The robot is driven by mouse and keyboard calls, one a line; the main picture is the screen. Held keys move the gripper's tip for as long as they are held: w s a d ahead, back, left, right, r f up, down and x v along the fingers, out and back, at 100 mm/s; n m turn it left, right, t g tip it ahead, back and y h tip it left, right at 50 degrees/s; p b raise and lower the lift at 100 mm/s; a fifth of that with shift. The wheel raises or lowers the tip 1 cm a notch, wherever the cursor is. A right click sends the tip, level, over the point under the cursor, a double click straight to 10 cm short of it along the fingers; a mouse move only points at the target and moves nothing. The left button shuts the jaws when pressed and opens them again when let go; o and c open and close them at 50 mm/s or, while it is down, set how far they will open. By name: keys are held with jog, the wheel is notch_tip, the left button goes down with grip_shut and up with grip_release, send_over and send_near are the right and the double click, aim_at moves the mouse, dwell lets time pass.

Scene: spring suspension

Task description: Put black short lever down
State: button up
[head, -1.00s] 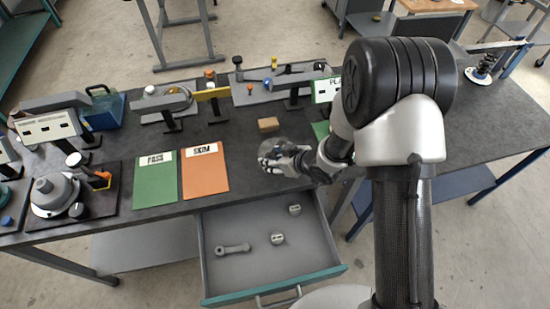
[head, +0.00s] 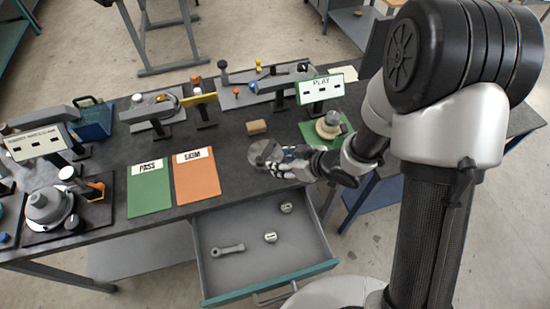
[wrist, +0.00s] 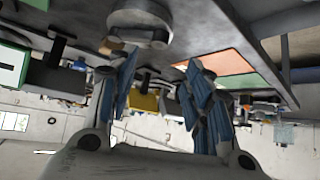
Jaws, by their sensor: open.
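A short upright lever with a black knob (head: 224,68) stands at the back of the table in the head view, left of the levers with yellow and blue knobs. I cannot be sure it is the black short lever. My gripper (head: 268,158) is over the table's front part, well in front of that lever, beside a round grey disc (head: 262,151). In the wrist view my gripper (wrist: 155,85) is open, with blue-padded fingers apart and nothing between them. A round grey piece (wrist: 140,30) shows beyond the fingertips. The black lever is not clear in the wrist view.
A tan block (head: 257,127) lies behind the gripper. The PLAY sign (head: 321,87) and a grey part (head: 328,125) on a green mat are to the right. The open drawer (head: 215,275) juts out in front.

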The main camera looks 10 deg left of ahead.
jog(key=shift+s+d+r, duration=0.2)
jog(key=shift+d+r, duration=0.1)
jog(key=shift+r, duration=0.05)
jog(key=w+d+r+m+t+h, duration=0.25)
jog(key=w+d+r+h, duration=0.2)
jog(key=d+r, duration=0.4)
jog(key=s+d+r+m+h, duration=0.4)
jog(key=d+r, duration=0.6)
jog(key=d, duration=0.2)
jog(key=s+d+r+m+g, duration=0.1)
jog(key=s+r+m, duration=0.1)
jog(key=s, duration=0.8)
jog(key=s+d+r+m+g, duration=0.1)
jog(key=s+r+m, duration=0.2)
jog(key=s, duration=0.6)
jog(key=shift+s+r+m, duration=0.35)
jog(key=shift+r, duration=0.2)
